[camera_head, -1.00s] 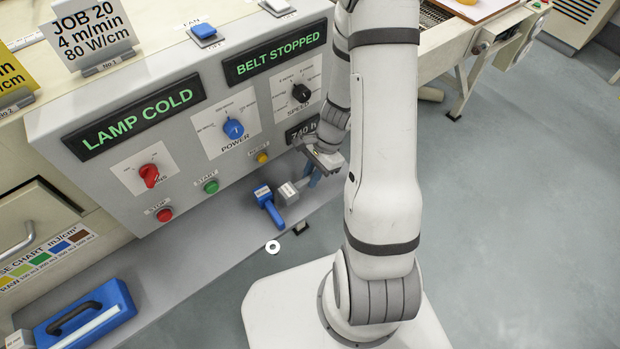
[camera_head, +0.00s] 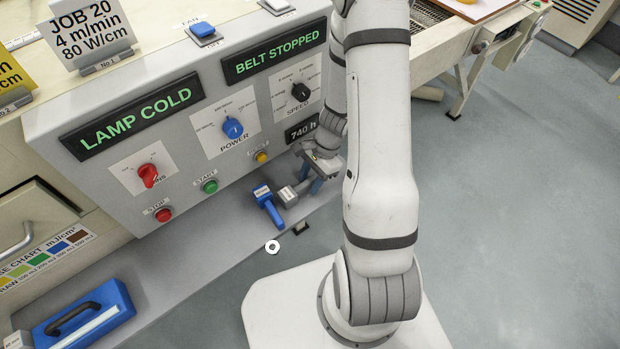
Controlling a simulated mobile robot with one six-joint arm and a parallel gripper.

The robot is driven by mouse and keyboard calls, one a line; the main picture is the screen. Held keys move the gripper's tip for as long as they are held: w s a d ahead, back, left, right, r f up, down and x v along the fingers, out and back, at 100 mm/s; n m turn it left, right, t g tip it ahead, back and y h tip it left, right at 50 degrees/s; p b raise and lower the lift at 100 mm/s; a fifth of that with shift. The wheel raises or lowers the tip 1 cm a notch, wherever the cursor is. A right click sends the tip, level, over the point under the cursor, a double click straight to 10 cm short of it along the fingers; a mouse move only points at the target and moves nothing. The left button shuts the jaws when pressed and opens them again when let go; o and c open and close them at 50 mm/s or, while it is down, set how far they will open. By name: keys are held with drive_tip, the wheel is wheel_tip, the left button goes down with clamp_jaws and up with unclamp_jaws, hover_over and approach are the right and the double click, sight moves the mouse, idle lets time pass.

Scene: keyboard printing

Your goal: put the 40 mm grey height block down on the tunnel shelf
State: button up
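The grey height block (camera_head: 288,196) has a pale label and a short grey handle, and it is just right of a blue labelled block. My gripper (camera_head: 316,184), with blue fingers, is at the far end of that handle, below the speed dial. The fingers appear closed on the handle, partly hidden by my wrist. The grey tunnel shelf (camera_head: 205,262) runs along the foot of the control panel. The grey block is over or on its right part; whether it touches the shelf I cannot tell.
The blue block (camera_head: 263,194) with its handle lies close beside the grey one. A white ring (camera_head: 272,247) and a small dark piece (camera_head: 300,228) are near the shelf's front edge. The panel's start button (camera_head: 210,186) and other controls are just behind. The shelf's middle is clear.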

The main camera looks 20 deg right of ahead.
drive_tip(key=shift+r, duration=0.1)
drive_tip(key=shift+r+p, duration=0.25)
drive_tip(key=shift+p, duration=0.1)
drive_tip(key=v, duration=1.1)
drive_tip(key=shift+r+p, duration=0.35)
drive_tip(key=shift+p, duration=0.05)
drive_tip(key=shift+d, duration=0.1)
idle(1.7)
